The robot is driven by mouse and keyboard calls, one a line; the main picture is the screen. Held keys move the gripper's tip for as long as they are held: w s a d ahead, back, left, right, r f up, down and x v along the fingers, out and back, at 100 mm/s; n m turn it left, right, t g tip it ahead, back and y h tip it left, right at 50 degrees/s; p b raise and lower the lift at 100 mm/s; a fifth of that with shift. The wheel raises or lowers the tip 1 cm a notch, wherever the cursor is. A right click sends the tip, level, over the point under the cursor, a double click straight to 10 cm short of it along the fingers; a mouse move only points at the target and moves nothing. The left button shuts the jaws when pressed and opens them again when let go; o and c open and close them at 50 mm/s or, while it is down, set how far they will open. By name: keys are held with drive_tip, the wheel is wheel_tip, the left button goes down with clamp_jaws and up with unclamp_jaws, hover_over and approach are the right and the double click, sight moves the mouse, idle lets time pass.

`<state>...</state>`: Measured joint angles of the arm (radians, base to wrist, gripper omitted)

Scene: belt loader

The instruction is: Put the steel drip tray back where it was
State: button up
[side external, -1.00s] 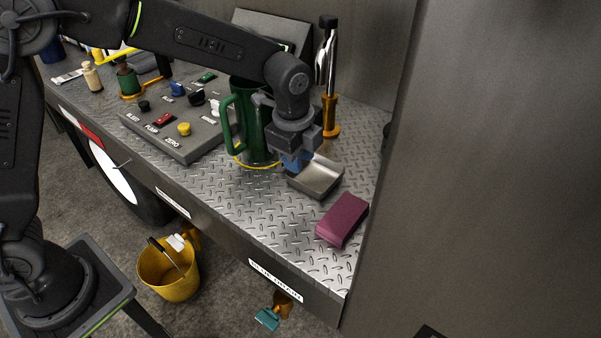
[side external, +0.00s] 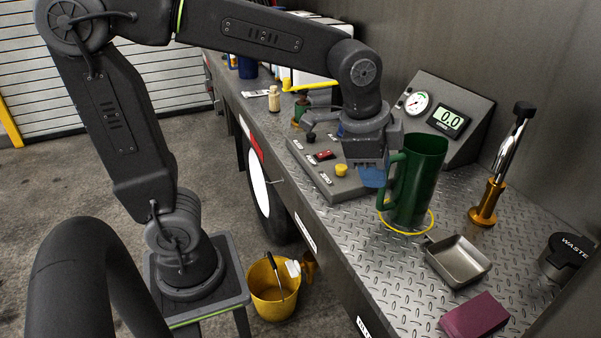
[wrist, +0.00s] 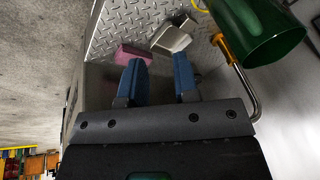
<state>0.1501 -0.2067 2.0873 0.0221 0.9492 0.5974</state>
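The steel drip tray (side external: 458,262) is a small shallow square pan with a thin tab on its left. It lies empty on the diamond-plate deck, between the green jug and the maroon sponge; it also shows in the wrist view (wrist: 172,36). My gripper (side external: 372,185) hangs apart from the tray, left of the green jug (side external: 418,185), close by the jug's handle. In the wrist view its blue fingers (wrist: 160,75) stand apart with nothing between them. The jug stands upright on a yellow ring (side external: 428,226) marked on the deck.
The maroon sponge (side external: 474,316) lies in front of the tray. A steel-and-orange tap handle (side external: 493,190) stands behind, and a waste bin (side external: 562,258) is at right. The control panel (side external: 325,178) and a gauge box (side external: 443,112) are nearby. Bare deck surrounds the tray.

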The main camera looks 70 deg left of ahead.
drive_tip(key=s+a+f+n+t, duration=0.1)
drive_tip(key=s+a+n, duration=0.3)
drive_tip(key=s+n, duration=0.4)
drive_tip(key=s+t, duration=0.1)
drive_tip(key=s, duration=0.2)
drive_tip(key=shift+s+a+n, duration=0.2)
drive_tip(key=shift+a+n, duration=0.1)
drive_tip(key=shift+f, duration=0.1)
idle(0.4)
